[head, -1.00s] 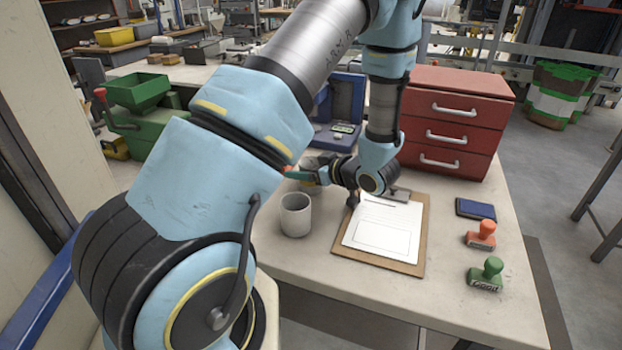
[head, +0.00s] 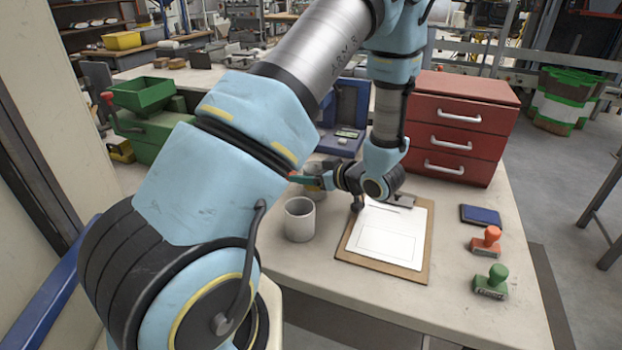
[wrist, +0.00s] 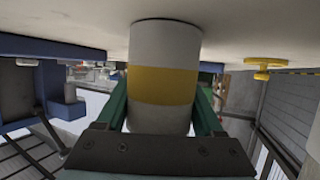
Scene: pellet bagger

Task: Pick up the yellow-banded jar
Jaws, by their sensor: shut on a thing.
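The yellow-banded jar (wrist: 163,85) is a white cylinder with a broad yellow band. It fills the middle of the wrist view, which shows the scene upside down. My gripper (wrist: 163,100) has a green finger on each side of the jar and is shut on it. The jar's end meets the pale tabletop (wrist: 70,22), and no clear gap shows there. In the head view my gripper (head: 303,179) reaches left, just behind the grey mug.
An open grey mug (head: 299,221) stands close in front of my gripper. A clipboard (head: 428,262) with paper lies to the right, with a blue pad (head: 480,215), a red stamp (head: 486,241) and a green stamp (head: 491,283) beyond. A red drawer unit (head: 458,125) stands behind.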

